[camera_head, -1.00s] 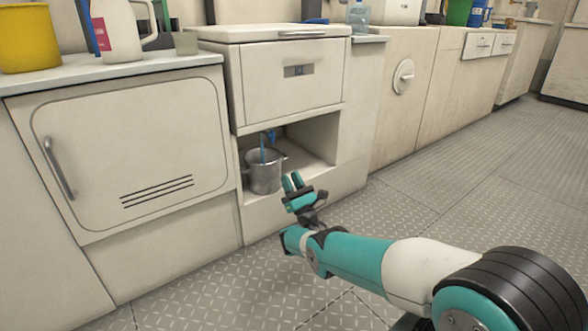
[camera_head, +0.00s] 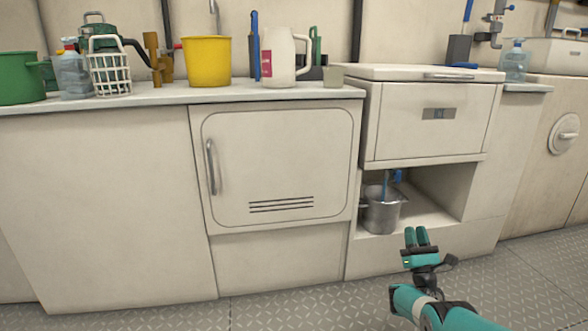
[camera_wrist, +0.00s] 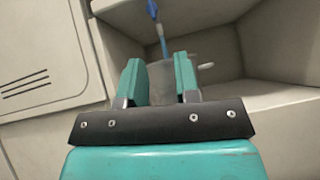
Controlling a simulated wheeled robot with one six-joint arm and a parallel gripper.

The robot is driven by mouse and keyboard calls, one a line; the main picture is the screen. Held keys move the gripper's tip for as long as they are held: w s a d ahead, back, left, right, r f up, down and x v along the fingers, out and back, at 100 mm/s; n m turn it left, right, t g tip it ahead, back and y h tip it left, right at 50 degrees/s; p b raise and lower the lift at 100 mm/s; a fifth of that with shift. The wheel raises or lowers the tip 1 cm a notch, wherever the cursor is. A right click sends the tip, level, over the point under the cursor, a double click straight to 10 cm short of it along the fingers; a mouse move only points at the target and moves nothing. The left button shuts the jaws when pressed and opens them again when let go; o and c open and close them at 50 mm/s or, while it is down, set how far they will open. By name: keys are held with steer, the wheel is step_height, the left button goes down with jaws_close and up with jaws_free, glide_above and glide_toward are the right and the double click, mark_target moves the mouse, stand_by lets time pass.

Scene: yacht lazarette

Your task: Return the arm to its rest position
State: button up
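My gripper (camera_head: 417,237) is in front of the open niche below the drawer, right of and a little lower than a grey metal pot in the picture. Its two teal fingers stand apart with a gap between them in the wrist view (camera_wrist: 158,80), and it holds nothing. The pot (camera_head: 380,216) stands upright in the niche with a blue-handled tool (camera_head: 386,184) in it. In the wrist view the pot shows beyond the fingers, partly hidden by them. Only the front part of my arm shows in the head view.
A closed cabinet door (camera_head: 280,165) is left of the niche. The counter (camera_head: 160,95) carries a yellow bucket (camera_head: 207,62), a white jug (camera_head: 281,57), a white basket (camera_head: 109,68) and a green bucket (camera_head: 20,78). The metal floor (camera_head: 300,308) in front is clear.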

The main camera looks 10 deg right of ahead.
steer(key=w+d+r+m+g+h, duration=0.3)
steer(key=w+r+m+g+h, duration=0.3)
steer(key=m, duration=0.6)
steer(key=w+d+r+m+g+h, duration=0.3)
steer(key=r+m+g+h, duration=0.15)
steer(key=r+m, duration=0.5)
steer(key=s+a+m+g+y, duration=0.45)
steer(key=s+a, duration=0.25)
steer(key=s, duration=0.7)
steer(key=s+a+m+g+y, duration=0.35)
steer(key=s+a+g, duration=0.2)
steer(key=s, duration=0.75)
steer(key=s+a+m+g+y, duration=0.4)
steer(key=s+a, duration=0.4)
steer(key=s, duration=0.6)
steer(key=s+a+r+n+g+y+p, duration=0.1)
steer(key=s+a+r+n+p, duration=0.1)
steer(key=s+a+r+p, duration=0.5)
steer(key=a+r+n+g+y+p, duration=0.1)
steer(key=a+r+n+p, duration=0.15)
steer(key=r+p, duration=0.65)
steer(key=s+a+r+n+g+y+p, duration=0.1)
steer(key=s+a+r+n+y+p, duration=0.25)
steer(key=r, duration=0.85)
step_height(320, 180, up, 36)
steer(key=a+m+h+p, duration=0.1)
steer(key=p, duration=3.4)
steer(key=shift+s+a+f+h, duration=0.15)
steer(key=shift+s+h, duration=0.05)
steer(key=shift+h, duration=0.2)
